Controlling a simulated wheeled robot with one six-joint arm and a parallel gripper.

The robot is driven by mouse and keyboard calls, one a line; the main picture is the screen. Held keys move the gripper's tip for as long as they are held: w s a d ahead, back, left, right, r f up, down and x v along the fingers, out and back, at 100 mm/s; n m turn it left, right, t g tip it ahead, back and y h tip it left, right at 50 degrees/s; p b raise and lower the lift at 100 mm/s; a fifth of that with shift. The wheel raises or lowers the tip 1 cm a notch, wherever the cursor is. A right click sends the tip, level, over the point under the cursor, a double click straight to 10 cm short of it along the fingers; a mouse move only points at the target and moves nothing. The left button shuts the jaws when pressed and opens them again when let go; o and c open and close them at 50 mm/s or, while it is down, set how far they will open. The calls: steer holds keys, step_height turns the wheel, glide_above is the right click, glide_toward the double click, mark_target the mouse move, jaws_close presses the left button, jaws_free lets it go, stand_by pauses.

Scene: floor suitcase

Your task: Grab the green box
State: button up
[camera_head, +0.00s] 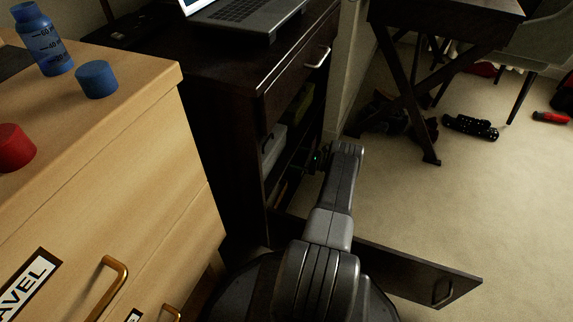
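A dark green object (298,108), probably the green box, sits in shadow on the upper shelf of the dark cabinet (222,120). Only part of it shows, in the open front below the drawer. My arm reaches up from the bottom of the view toward the cabinet front. My gripper (318,158) is at the cabinet opening, below and a little right of the green object and apart from it in the picture. It is small, dark and partly hidden by my arm, so its fingers cannot be made out.
A grey-white box (273,148) sits on a lower shelf. A low, dark open door panel (420,272) extends right behind my arm. A wooden dresser (120,150) fills the left. A dark crossed-leg table (410,90) stands at the back; carpet (500,190) at right is mostly clear.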

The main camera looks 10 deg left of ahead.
steer(key=shift+a, duration=0.3)
steer(key=c, duration=1.3)
